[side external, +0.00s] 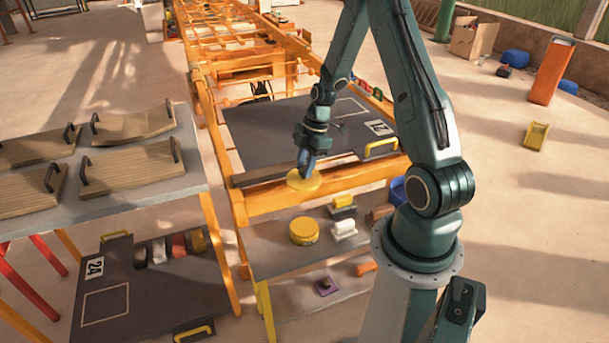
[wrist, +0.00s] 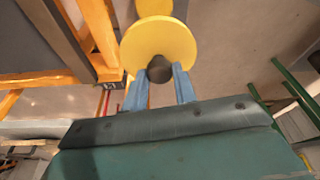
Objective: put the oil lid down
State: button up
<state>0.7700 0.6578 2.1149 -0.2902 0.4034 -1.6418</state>
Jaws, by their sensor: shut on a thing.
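The oil lid is a round, flat yellow disc (side external: 304,182) with a dark knob. It also shows in the wrist view (wrist: 155,40). My gripper (side external: 305,166) is shut on the lid's knob, its blue fingers (wrist: 160,74) on either side of it. The lid hangs below the fingers in front of the orange rail, above the lower shelf. A round yellow tin (side external: 303,231) stands on that shelf, below the lid and apart from it. A yellow round shape (wrist: 153,7), perhaps this tin, is partly visible beyond the lid in the wrist view.
A dark board (side external: 270,135) lies on the upper level behind the orange rail (side external: 355,181). A table with wooden boards (side external: 133,165) stands left.

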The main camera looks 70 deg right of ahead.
jog(key=w+a+f, duration=0.5)
jog(key=w+a, duration=0.4)
jog(key=d+x, duration=0.1)
jog(key=x, duration=0.4)
jog(key=s+d+x, duration=0.1)
jog(key=x, duration=0.4)
jog(key=s+d+f+x, duration=0.1)
jog(key=x, duration=0.4)
jog(key=shift+w+f, duration=0.1)
jog(key=shift+f, duration=0.2)
jog(key=shift+f, duration=1.9)
jog(key=shift+f, duration=0.1)
jog(key=o, duration=1)
jog(key=shift+c, duration=0.2)
jog(key=v, duration=1.2)
